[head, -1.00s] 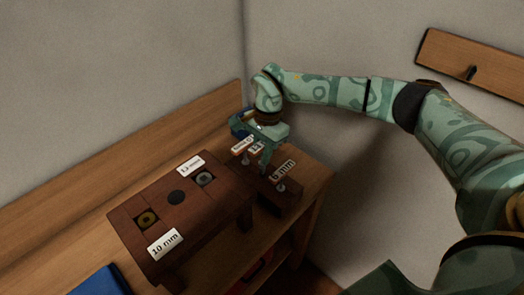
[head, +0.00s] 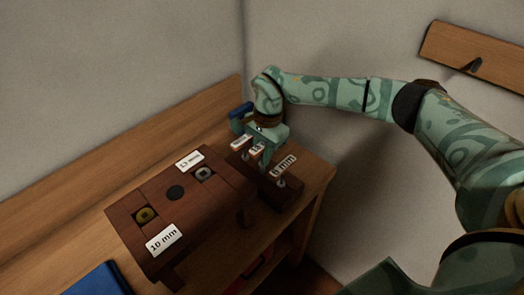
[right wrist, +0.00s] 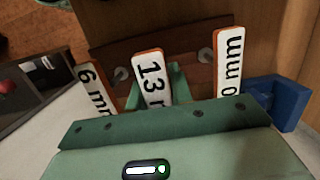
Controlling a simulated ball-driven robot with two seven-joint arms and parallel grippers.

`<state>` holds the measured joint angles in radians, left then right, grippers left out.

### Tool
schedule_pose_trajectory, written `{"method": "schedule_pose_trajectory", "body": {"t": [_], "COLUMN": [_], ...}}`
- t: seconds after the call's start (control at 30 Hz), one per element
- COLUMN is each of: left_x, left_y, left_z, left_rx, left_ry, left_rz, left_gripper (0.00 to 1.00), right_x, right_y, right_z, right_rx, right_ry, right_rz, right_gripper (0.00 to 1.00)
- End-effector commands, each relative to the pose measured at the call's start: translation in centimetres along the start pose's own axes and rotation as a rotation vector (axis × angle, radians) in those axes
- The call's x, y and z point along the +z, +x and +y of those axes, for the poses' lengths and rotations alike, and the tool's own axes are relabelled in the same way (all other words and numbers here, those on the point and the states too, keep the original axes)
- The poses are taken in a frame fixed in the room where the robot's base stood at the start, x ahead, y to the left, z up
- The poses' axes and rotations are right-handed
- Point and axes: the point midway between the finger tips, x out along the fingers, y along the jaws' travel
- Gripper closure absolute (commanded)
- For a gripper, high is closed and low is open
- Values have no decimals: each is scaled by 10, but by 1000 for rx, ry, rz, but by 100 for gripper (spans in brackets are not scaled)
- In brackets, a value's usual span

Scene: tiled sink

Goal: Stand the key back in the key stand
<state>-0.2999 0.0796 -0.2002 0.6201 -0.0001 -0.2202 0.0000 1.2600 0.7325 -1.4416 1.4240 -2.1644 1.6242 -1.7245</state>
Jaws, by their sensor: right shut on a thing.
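The key stand (head: 268,190) is a low dark wooden block at the right end of the bench; it also shows in the right wrist view (right wrist: 190,48). Keys with white, orange-edged tags are at it: 6 mm (head: 283,166), 13 mm (right wrist: 152,78) and 10 mm (right wrist: 229,62). My right gripper (head: 260,153) reaches down over the stand, shut on the 13 mm key between the other two. The lower end of the 13 mm key is hidden, so I cannot tell whether it is seated. My left gripper is not in view.
A dark wooden box (head: 150,195) with round inserts and 10 mm and 13 mm labels stands just left of the stand. A blue object (head: 240,110) is behind my right gripper. A blue flat thing (head: 98,281) lies at the front left. Walls close the back and right.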

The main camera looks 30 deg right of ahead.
Motion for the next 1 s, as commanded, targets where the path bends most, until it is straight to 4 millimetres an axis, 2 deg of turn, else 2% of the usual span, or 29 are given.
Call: {"method": "schedule_pose_trajectory", "body": {"t": [0.93, 0.97, 1.0], "left_x": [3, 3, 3], "left_y": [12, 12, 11], "left_z": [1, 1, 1], "left_rx": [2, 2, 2], "left_ry": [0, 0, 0], "left_rz": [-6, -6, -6], "left_gripper": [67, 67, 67], "right_x": [-4, -4, -4], "right_y": [24, 24, 24], "right_z": [0, 0, 0], "right_rx": [1, 1, 1], "right_ry": [0, 0, 0], "right_rz": [-1, 0, 0], "right_gripper": [100, 76, 65]}}
